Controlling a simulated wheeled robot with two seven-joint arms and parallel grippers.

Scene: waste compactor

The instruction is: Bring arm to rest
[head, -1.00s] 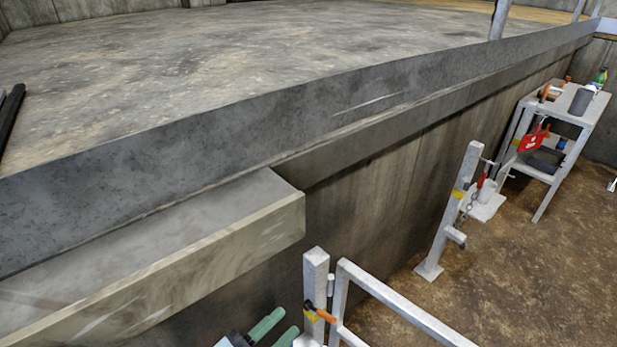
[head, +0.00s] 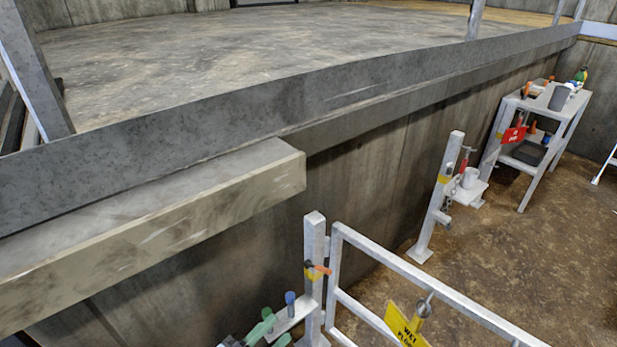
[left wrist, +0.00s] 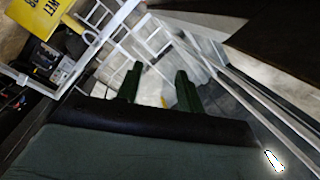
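My left gripper (head: 275,328) shows at the bottom edge of the head view, with two green fingers beside a white post. In the left wrist view the gripper (left wrist: 158,86) has its two dark green fingers apart, with nothing between them. The rest of my left arm is mostly out of the head view. My right gripper is in neither view.
A white gate frame (head: 440,281) with a yellow sign (head: 407,325) stands right of the gripper. A concrete ledge (head: 160,225) lies left and above. A white post (head: 436,200) and a tool table (head: 545,105) stand farther back. Brown floor at right is mostly clear.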

